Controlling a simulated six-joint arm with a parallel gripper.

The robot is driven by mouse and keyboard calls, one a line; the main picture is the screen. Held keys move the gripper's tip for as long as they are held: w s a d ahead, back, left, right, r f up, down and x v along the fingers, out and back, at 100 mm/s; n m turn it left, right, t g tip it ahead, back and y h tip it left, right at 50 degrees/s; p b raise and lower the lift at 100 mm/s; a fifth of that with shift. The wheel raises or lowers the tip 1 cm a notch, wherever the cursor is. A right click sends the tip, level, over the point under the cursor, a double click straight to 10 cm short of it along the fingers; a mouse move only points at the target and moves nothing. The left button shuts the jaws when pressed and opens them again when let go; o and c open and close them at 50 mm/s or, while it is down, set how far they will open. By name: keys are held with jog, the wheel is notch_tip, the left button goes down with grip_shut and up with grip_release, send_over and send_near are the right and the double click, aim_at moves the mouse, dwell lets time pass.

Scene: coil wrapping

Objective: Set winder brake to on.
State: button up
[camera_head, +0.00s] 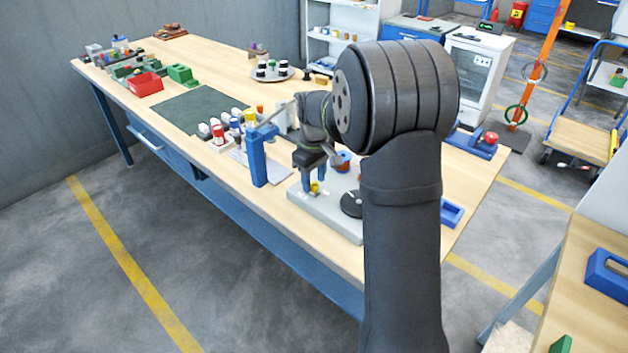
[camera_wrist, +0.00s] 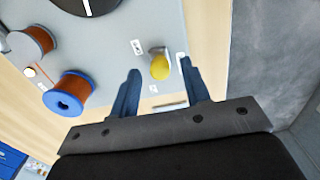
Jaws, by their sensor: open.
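The winder is a grey base plate (camera_head: 335,222) near the front of the bench. A yellow knob (camera_wrist: 160,67), which I take for the brake handle, stands near the plate's edge; it also shows small in the head view (camera_head: 315,187). My gripper (camera_head: 313,191) points down over it. In the wrist view my gripper (camera_wrist: 160,70) is open, with one blue finger on each side of the knob. Gaps show on both sides, and I cannot tell whether the fingers are low enough to enclose it. Small white labels (camera_wrist: 137,47) lie beside the knob; their marks are too small to read.
A black disc (camera_head: 352,204) and copper-coloured spools (camera_wrist: 73,92) are on or near the winder. A blue upright post (camera_head: 257,160) stands close left of my gripper. Several coloured-topped items (camera_head: 235,124) stand behind it. A green mat (camera_head: 200,108) lies clear farther left.

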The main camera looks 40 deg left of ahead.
jog(key=shift+f, duration=0.5)
grip_shut()
jog(key=shift+a, duration=1.8)
jog(key=shift+r, duration=0.1)
jog(key=shift+c, duration=0.4)
grip_release()
jog(key=shift+a, duration=0.15)
jog(key=shift+o, duration=0.4)
notch_tip(320, 180, up, 17)
jog(key=shift+r, duration=0.15)
